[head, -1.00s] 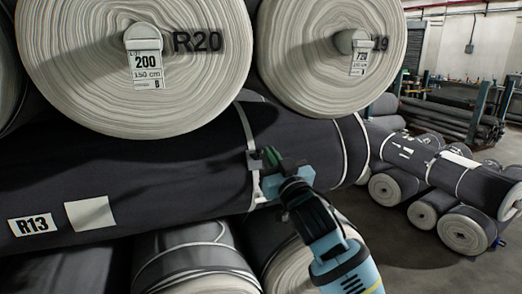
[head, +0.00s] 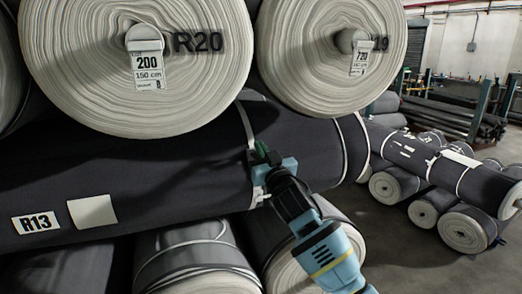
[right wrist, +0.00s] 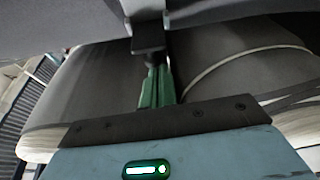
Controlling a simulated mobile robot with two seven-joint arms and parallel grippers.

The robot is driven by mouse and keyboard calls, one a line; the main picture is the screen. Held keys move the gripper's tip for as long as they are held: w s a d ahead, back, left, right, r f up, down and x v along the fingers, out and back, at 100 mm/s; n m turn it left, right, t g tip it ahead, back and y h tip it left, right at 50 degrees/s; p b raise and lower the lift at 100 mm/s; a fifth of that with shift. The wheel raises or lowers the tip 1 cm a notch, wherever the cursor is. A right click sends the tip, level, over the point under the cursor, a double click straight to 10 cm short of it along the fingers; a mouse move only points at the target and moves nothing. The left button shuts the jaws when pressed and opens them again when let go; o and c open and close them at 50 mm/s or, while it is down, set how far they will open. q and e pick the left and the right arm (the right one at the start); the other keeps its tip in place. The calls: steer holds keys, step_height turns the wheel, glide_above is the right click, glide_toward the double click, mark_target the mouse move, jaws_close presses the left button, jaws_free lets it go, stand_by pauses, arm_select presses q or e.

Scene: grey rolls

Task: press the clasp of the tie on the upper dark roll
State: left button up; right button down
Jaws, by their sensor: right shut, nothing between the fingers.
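The upper dark roll (head: 150,175), labelled R13, lies across the head view under the pale rolls. A thin white tie (head: 245,124) runs around it near its right part. My right gripper (head: 259,153), with green fingers, is shut and empty, its tips at the tie's front. In the right wrist view the fingers (right wrist: 155,88) point at a small dark block (right wrist: 148,40) on a pale band, which looks like the clasp. The tips overlap its lower edge; I cannot tell whether they touch or press it. In the head view the gripper mostly hides that spot. My left gripper is not in view.
Two big pale roll ends, R20 (head: 140,60) and another (head: 335,50), overhang above the dark roll. Wrapped rolls (head: 195,258) lie below it. More rolls (head: 440,180) are stacked at the right, with open floor (head: 400,255) before them.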

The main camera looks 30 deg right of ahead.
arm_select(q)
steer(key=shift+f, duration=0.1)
arm_select(e)
steer(key=shift+f, duration=0.1)
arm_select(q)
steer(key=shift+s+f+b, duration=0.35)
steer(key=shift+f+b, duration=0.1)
arm_select(e)
steer(key=shift+s+f+t, duration=0.1)
steer(key=shift+f+t, duration=0.1)
steer(key=shift+t, duration=0.2)
